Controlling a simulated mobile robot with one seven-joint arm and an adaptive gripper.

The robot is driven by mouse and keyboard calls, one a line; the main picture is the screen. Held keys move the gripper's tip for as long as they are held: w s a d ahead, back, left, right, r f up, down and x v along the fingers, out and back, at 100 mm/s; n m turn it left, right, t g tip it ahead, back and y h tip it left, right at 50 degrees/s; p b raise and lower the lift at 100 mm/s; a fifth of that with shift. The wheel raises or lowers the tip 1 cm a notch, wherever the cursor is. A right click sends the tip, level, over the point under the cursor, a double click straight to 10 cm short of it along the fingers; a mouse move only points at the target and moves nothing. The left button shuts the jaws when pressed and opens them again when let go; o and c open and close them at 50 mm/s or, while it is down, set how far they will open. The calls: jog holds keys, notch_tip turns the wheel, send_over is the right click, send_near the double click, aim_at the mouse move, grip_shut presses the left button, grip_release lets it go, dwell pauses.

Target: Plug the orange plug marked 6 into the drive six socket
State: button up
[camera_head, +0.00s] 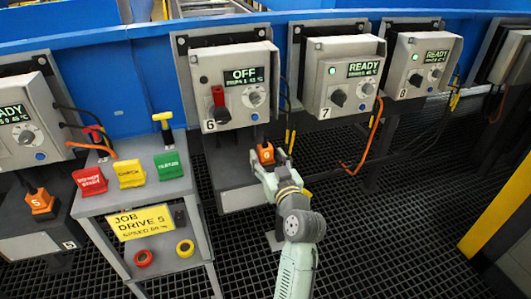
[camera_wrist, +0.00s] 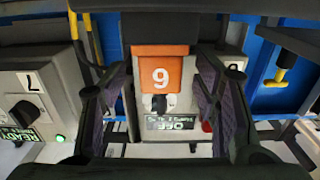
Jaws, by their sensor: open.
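The orange plug (camera_head: 265,154) is at the dark stand below the drive six box (camera_head: 229,88). In the wrist view, which shows the scene inverted, the plug's orange face (camera_wrist: 160,73) carries a digit that looks like a 9. My gripper (camera_head: 268,161) is open, with its fingers on either side of the plug; they also show in the wrist view (camera_wrist: 160,100). The socket is hidden, and I cannot tell whether the plug is seated in it.
Drives seven (camera_head: 340,75) and eight (camera_head: 421,62) stand to the right, reading READY. An orange cable (camera_head: 370,140) hangs beneath seven. On the left, a grey cart (camera_head: 135,195) carries colored tags and a JOB DRIVE 5 sign (camera_head: 140,222). Another orange plug (camera_head: 40,201) stands further left.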

jog(key=v, duration=0.9)
jog(key=shift+r, duration=0.1)
